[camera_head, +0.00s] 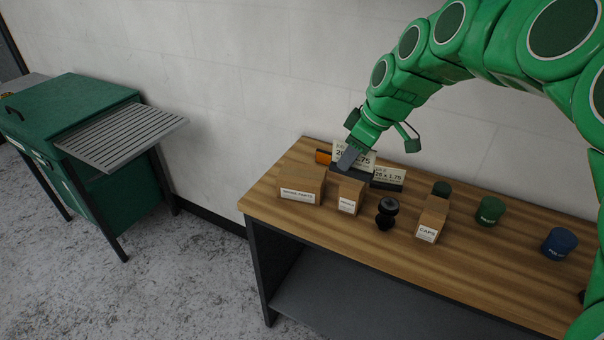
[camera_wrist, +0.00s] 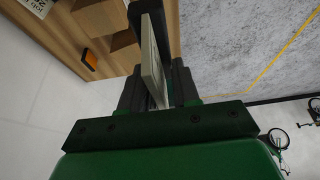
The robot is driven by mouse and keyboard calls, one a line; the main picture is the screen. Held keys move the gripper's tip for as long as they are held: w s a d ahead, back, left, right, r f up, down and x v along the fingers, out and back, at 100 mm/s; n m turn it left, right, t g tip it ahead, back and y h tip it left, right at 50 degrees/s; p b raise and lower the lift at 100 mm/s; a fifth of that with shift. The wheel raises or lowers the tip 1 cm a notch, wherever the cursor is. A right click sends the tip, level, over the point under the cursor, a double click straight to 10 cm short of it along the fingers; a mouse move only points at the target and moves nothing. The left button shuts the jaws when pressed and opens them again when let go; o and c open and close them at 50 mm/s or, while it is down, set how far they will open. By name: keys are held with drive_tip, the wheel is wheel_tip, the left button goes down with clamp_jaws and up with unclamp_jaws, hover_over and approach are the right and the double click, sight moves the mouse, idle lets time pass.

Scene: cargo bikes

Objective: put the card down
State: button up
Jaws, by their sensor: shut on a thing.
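My gripper (camera_head: 350,156) is shut on a pale card, above the back left part of the wooden bench. In the wrist view the card (camera_wrist: 153,62) stands nearly edge-on between the dark fingers. In the head view a card printed 20 x 1.75 (camera_head: 362,156) shows behind the grey fingertip, which hides part of it. A second card with similar print (camera_head: 390,175) stands upright just to the right, in a dark holder (camera_head: 388,185). I cannot tell whether the held card touches anything below.
On the wooden bench (camera_head: 470,240), small cardboard boxes (camera_head: 301,184) (camera_head: 347,192) stand in front of my gripper. A black knobbed part (camera_head: 387,212), a caps box (camera_head: 432,218), a green pot (camera_head: 489,210) and a blue pot (camera_head: 559,243) stand rightward. An orange item (camera_head: 323,157) lies left.

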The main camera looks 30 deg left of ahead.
drive_tip(key=s+a+r, duration=0.1)
drive_tip(key=s+a, duration=0.2)
drive_tip(key=a, duration=0.5)
approach(293, 170)
drive_tip(key=shift+s+a+r, duration=0.3)
drive_tip(key=shift+s+r, duration=0.05)
drive_tip(key=shift+s, duration=0.15)
drive_tip(key=shift+w+a+f, duration=0.3)
drive_tip(key=shift+w+f, duration=0.05)
drive_tip(key=shift+f, duration=0.25)
drive_tip(key=shift+w+a+f, duration=0.1)
drive_tip(key=shift+f, duration=0.1)
drive_tip(key=shift+w+f, duration=0.1)
drive_tip(key=shift+f, duration=1.4)
drive_tip(key=shift+f, duration=0.15)
drive_tip(key=o, duration=1)
drive_tip(key=shift+o, duration=0.2)
